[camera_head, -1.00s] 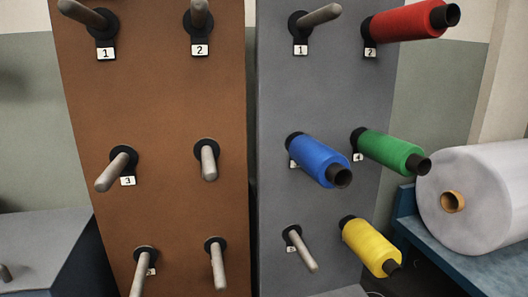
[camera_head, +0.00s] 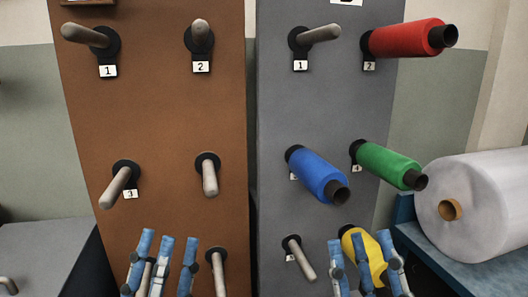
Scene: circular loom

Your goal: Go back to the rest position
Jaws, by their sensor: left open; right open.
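My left gripper (camera_head: 160,262) is at the bottom left, in front of the lower part of the brown panel (camera_head: 165,125). Its blue-tipped fingers point up, spread apart and empty. My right gripper (camera_head: 367,265) is at the bottom right, in front of the lower part of the grey panel (camera_head: 325,110). Its blue-tipped fingers are also open, with nothing seen held. It partly hides the yellow spool (camera_head: 374,252), which sits on a peg behind it. A lower left peg of the brown panel is mostly hidden behind my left gripper.
The grey panel carries a red spool (camera_head: 408,39), a blue spool (camera_head: 316,174) and a green spool (camera_head: 390,166); its peg 1 (camera_head: 321,34) is bare. The brown panel's visible pegs (camera_head: 115,187) are bare. A large white roll (camera_head: 480,205) lies on a blue bench (camera_head: 430,250) at right.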

